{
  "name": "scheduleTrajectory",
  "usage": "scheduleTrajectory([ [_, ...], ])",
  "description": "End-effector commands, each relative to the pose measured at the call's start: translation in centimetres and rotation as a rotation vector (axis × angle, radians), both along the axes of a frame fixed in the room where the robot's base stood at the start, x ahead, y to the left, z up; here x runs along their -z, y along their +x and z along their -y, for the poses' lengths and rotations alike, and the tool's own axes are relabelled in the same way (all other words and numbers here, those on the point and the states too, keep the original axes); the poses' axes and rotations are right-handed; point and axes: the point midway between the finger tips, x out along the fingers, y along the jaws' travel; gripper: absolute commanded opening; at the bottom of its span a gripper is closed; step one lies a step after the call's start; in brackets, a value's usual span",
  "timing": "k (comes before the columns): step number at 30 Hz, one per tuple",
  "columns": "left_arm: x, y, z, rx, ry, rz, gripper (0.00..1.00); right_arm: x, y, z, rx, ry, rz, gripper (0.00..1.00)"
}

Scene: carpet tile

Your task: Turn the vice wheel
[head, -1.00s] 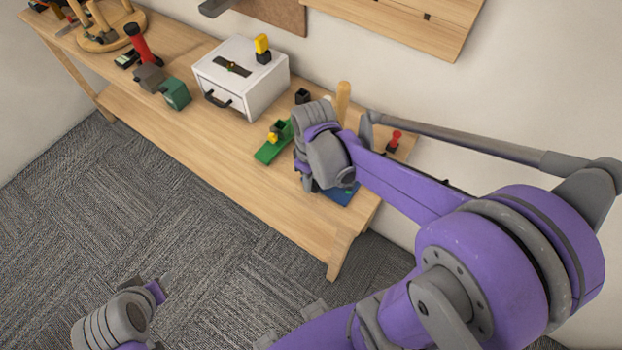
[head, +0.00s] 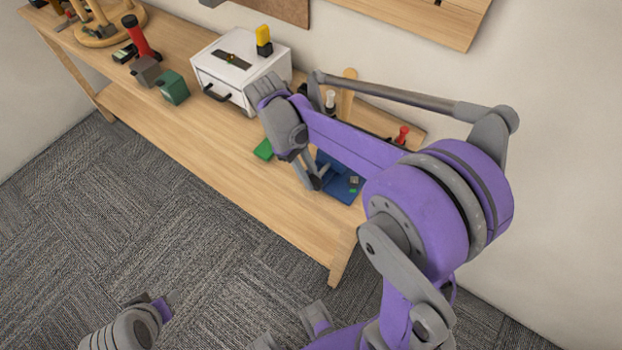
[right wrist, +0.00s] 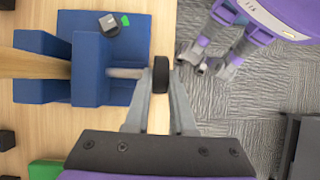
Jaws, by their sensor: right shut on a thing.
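The blue vice (head: 345,185) sits near the right end of the bench, partly hidden by my right arm in the head view. In the right wrist view the vice (right wrist: 90,75) has a strip of wood (right wrist: 35,65) at its jaws. A grey screw (right wrist: 125,73) leads from it to the black vice wheel (right wrist: 160,75), seen edge-on. My right gripper (right wrist: 163,88) has one finger on each side of the wheel and is shut on it. In the head view its fingertips (head: 318,180) are beside the vice. Part of my left arm shows at the lower left; its fingers cannot be made out.
A white drawer box (head: 225,75) stands behind on the bench (head: 215,140), with a green block (head: 173,88) and a red-handled item (head: 140,40) to its left. A green piece (head: 263,150) lies near my right gripper. Open carpet (head: 180,220) lies before the bench.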

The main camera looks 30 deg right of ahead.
Motion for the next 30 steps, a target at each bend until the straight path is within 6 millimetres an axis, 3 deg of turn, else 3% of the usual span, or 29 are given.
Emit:
scheduleTrajectory([
  [6, 1.22, -0.28, 0.0, 0.0, 0.0, -0.005, 0.5, 0.22, 0.11, -0.09, 0.0, -0.031, -0.079, 0.0],
  [23, 1.45, -0.32, 0.0, 0.0, 0.0, -0.006, 0.5, 0.12, 0.11, -0.07, 0.0, -0.044, -0.106, 0.0],
  [24, 1.45, -0.32, 0.0, 0.0, 0.0, -0.006, 0.5, 0.12, 0.11, -0.07, 0.001, -0.043, -0.107, 0.3],
  [28, 1.46, -0.33, 0.0, 0.0, 0.0, -0.006, 0.5, 0.13, 0.12, -0.07, 0.0, -0.044, -0.106, 0.53],
  [30, 1.46, -0.33, 0.0, 0.0, 0.0, -0.006, 0.5, 0.14, 0.12, -0.07, 0.0, -0.044, -0.106, 0.53],
])
